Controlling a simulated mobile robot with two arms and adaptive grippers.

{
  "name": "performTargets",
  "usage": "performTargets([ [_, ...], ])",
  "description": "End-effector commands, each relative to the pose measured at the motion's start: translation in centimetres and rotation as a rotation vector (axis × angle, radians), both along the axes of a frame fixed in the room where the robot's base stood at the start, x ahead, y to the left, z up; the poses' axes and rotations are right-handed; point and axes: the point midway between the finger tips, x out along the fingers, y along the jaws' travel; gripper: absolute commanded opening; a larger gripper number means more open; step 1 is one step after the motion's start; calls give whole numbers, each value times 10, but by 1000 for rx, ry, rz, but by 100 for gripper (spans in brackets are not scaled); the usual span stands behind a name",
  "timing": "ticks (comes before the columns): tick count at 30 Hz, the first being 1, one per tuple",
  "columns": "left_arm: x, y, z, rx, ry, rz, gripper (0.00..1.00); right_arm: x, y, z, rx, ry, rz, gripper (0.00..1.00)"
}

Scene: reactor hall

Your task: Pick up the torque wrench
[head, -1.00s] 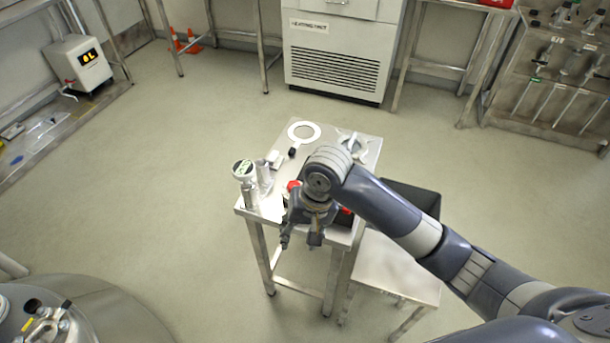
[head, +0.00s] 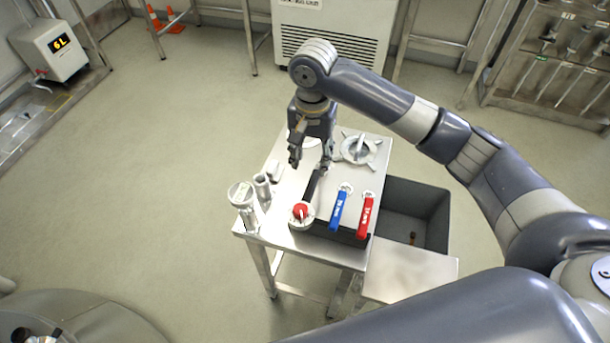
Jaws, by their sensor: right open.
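My right gripper (head: 311,166) points down over the small steel table (head: 280,237), with its two fingers apart and nothing seen between them. A narrow dark bar (head: 314,186) lies just below and in front of the fingers. It may be the torque wrench, but its far end is hidden behind the gripper and I cannot tell for sure. I cannot see whether the fingers touch it. My left gripper is not in view.
A red knob (head: 300,211), blue handle (head: 339,209) and red handle (head: 366,215) stand at the table's front. A gauge (head: 241,195) stands left, a grey flanged part (head: 358,149) behind. A dark bin (head: 433,215) is right; a tool rack (head: 545,65) stands farther off.

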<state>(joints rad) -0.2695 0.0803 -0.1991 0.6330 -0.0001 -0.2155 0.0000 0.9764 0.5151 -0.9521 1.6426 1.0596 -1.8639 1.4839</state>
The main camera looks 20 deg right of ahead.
Motion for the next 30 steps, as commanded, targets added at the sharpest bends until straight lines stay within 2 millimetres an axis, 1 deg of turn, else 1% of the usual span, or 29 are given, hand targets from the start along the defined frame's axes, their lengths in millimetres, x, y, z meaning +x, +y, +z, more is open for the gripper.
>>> performTargets([
  [2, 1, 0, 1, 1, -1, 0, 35, -2, -1, -12, -3, 7, -1, 42],
  [4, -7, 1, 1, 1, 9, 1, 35, -2, -1, -23, -3, 6, 0, 42],
  [9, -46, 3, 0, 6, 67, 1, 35, -2, 0, -47, -1, 4, 1, 42],
  [12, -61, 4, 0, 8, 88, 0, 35, -1, 0, -53, -2, 3, 1, 42],
  [13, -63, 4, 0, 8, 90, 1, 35, -2, 0, -55, -2, 3, 1, 42],
  [15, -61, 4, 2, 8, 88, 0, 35, -2, 0, -61, -3, 3, 0, 42],
  [17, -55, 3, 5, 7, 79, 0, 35, -3, 0, -70, -3, 4, 1, 42],
  [21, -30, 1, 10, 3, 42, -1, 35, -4, 1, -92, -1, 3, 1, 42],
  [24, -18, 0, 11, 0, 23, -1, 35, -4, 1, -102, -2, 3, 2, 42],
  [27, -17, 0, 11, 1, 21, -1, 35, -4, 1, -105, -2, 1, 3, 42],
  [30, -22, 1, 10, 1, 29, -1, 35, -3, 1, -105, -1, 1, 3, 42],
])
